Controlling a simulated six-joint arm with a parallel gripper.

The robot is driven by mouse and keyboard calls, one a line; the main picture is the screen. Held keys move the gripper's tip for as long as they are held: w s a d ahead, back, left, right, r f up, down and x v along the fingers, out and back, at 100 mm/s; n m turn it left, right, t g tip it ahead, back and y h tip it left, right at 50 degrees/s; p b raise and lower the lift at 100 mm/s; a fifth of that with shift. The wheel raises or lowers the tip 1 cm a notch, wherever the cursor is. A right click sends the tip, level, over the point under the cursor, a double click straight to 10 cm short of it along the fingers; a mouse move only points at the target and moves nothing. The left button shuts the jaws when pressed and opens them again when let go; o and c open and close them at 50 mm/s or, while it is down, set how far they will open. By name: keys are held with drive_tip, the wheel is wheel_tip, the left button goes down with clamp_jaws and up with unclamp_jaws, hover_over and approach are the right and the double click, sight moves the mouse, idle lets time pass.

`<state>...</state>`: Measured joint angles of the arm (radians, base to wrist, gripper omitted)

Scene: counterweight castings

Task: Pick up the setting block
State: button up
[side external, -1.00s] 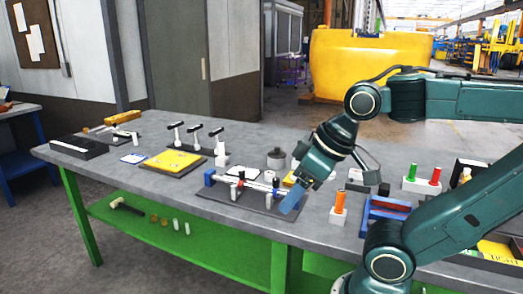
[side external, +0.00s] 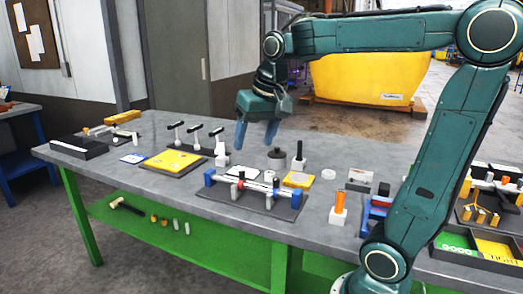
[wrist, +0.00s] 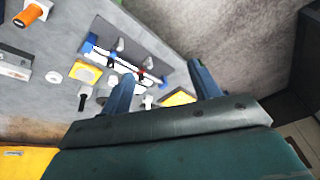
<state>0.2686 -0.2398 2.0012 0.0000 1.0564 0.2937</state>
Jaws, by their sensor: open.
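My gripper (side external: 256,138) is open and empty, raised above the back part of the bench with its two blue fingers pointing down. In the wrist view its fingers (wrist: 161,70) stand apart with nothing between them but the bench and fixture beyond. No part is labelled as the setting block. A small white stepped block (side external: 221,154), which may be it, stands upright below and left of the fingers, apart from them. A white piece (wrist: 148,102) between the fingers in the wrist view may be the same block.
A fixture with blue ends and a bar (side external: 256,190) lies in front. A grey cylinder (side external: 276,159) and a dark-handled post (side external: 299,158) stand right of the white block. A yellow plate (side external: 174,162) and black-topped pins (side external: 196,136) are left. Bare bench lies at the front left.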

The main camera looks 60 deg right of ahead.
drive_tip(key=w+d+m+g, duration=0.1)
drive_tip(key=w+d+m, duration=0.2)
drive_tip(key=w+d, duration=0.4)
drive_tip(key=m+g+y, duration=0.1)
drive_tip(key=m+g, duration=0.2)
drive_tip(key=m, duration=0.7)
hover_over(270, 173)
wheel_tip(270, 173, down, 13)
drive_tip(key=shift+n, duration=0.3)
drive_tip(key=shift+w+f, duration=0.1)
drive_tip(key=shift+f, duration=4.3)
drive_tip(key=shift+f, duration=2.6)
drive_tip(key=shift+r, duration=0.1)
drive_tip(key=c, duration=1)
